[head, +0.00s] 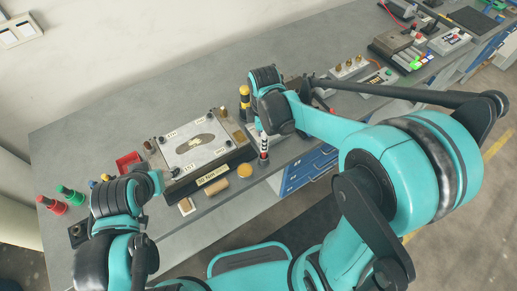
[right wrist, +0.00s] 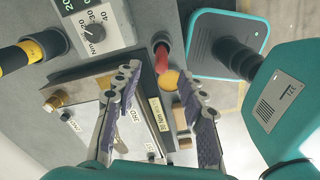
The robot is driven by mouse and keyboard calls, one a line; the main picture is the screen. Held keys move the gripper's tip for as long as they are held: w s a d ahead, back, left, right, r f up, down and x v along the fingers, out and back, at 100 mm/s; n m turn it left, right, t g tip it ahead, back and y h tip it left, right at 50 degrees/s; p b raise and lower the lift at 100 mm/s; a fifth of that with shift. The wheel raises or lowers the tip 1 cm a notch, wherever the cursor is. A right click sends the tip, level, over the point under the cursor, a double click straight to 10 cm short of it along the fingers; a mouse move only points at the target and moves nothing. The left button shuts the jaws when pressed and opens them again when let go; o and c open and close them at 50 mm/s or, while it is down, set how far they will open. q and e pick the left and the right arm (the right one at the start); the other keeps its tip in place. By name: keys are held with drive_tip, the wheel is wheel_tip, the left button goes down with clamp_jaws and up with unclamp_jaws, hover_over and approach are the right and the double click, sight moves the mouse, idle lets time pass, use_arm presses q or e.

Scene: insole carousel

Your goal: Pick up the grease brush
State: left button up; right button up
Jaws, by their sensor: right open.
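A slim upright item with a red end (right wrist: 162,57), which I take for the grease brush, stands beyond my fingertips in the right wrist view. In the head view a slim red, white and black banded item (head: 264,148) stands just below my right wrist; I cannot tell for certain that it is the same thing. My right gripper (right wrist: 160,80) is open, with nothing between its two padded fingers.
A plate fixture (head: 232,155) sits left of the red-ended item. A yellow-and-black handle (head: 244,97) stands behind. Green (head: 70,194) and red (head: 52,205) pieces lie left.

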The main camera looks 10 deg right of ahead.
sight(264, 153)
drive_tip(key=f, duration=0.2)
drive_tip(key=f+b, duration=0.1)
drive_tip(key=f, duration=0.1)
drive_tip(key=f+b, duration=0.1)
drive_tip(key=f, duration=0.2)
drive_tip(key=shift+d, duration=0.25)
clamp_jaws()
